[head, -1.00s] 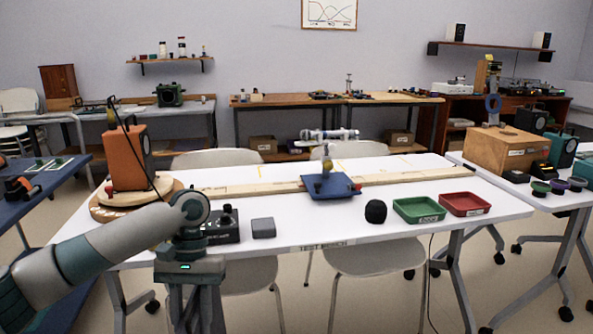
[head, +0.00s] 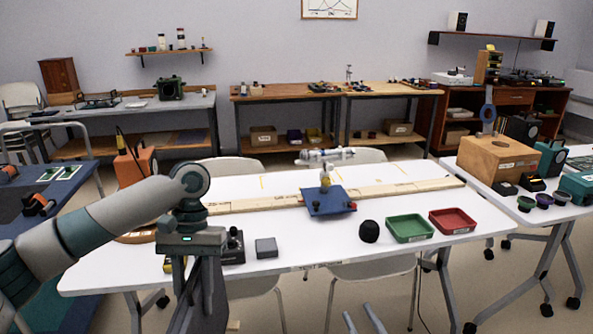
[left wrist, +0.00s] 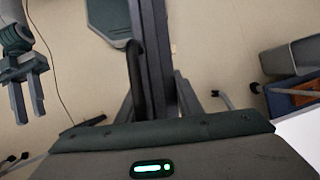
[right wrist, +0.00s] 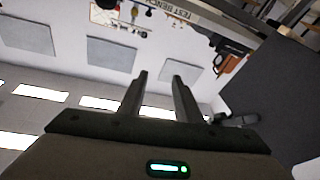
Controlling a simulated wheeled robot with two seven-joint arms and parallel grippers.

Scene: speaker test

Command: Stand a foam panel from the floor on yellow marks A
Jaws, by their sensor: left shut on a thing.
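A dark grey foam panel (head: 211,313) hangs below my left gripper (head: 194,296), which is shut on it in front of the table's left part. The panel (left wrist: 153,50) shows nearly edge-on between the jaws in the left wrist view. My right gripper (head: 365,320) has its fingertips at the bottom edge of the head view. It is open and empty in the right wrist view (right wrist: 160,80), and it also shows in the left wrist view (left wrist: 28,90). Small yellow marks (head: 262,182) lie on the white tabletop's back part; I cannot read their letters.
An orange box (head: 133,168) stands behind my left arm. Chairs stand behind and under the table.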

